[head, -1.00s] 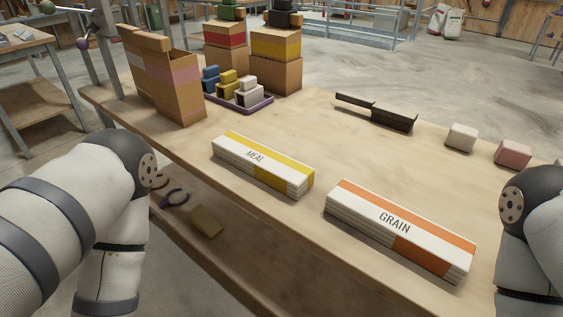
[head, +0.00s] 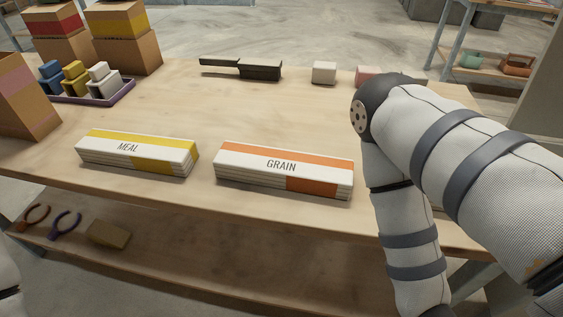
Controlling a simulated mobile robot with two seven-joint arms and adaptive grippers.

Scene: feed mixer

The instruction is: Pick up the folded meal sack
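The folded meal sack (head: 137,151) lies flat on the wooden table left of centre, a long white stack of folds with a yellow band and the word MEAL. The folded grain sack (head: 284,169), white with an orange band, lies just right of it with a small gap between them. Neither sack is touched by an arm. My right arm stands at the right side of the view, but its gripper is out of view. Only a sliver of my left arm shows at the lower left edge, and its gripper is out of view.
A purple tray (head: 117,96) with coloured blocks and cardboard boxes (head: 127,52) stand at the back left. A dark scoop (head: 260,69), a white block (head: 324,72) and a pink block (head: 368,76) lie along the far edge. Pliers (head: 65,226) lie on the lower shelf.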

